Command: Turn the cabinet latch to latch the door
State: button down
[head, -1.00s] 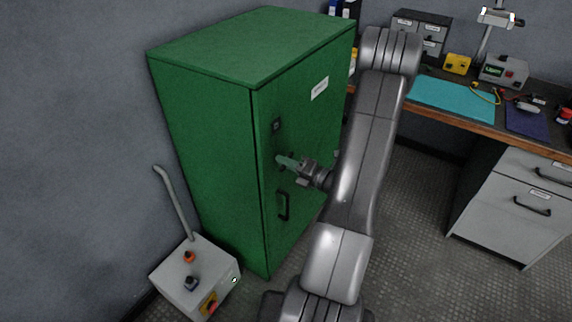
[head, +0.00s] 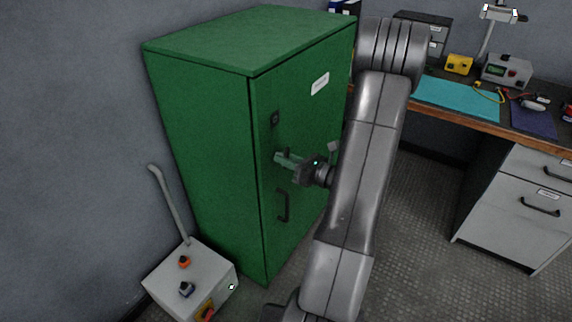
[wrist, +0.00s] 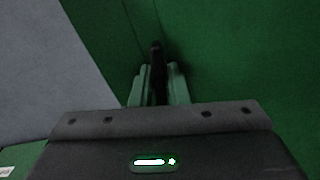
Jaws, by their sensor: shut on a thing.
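The green cabinet (head: 200,120) stands with its door (head: 310,130) closed or nearly so; I cannot tell whether a small gap is left. My gripper (head: 288,158) is at the door's left part, above the black pull handle (head: 283,205) and below a small dark fitting (head: 275,118). In the wrist view, the two pale fingers (wrist: 158,85) are shut on the dark latch (wrist: 157,58), which stands between them. In the head view the latch is mostly hidden by the gripper, so its exact angle is unclear.
A grey control box (head: 190,280) with a lever stands on the floor at the cabinet's left. A workbench (head: 470,122) with drawers and tools is at the right. Open floor (head: 410,200) lies between cabinet and bench.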

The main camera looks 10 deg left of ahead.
jog(key=shift+n+b, duration=0.65)
jog(key=shift+n, duration=0.45)
jog(key=c, duration=1.5)
grip_release()
jog(key=shift+o, duration=0.2)
jog(key=shift+d, duration=0.1)
jog(key=p+v, duration=0.1)
jog(key=v, duration=1.2)
jog(key=shift+d, duration=0.3)
jog(key=b+x, duration=0.1)
jog(key=x, duration=1.3)
jog(key=shift+s, duration=0.1)
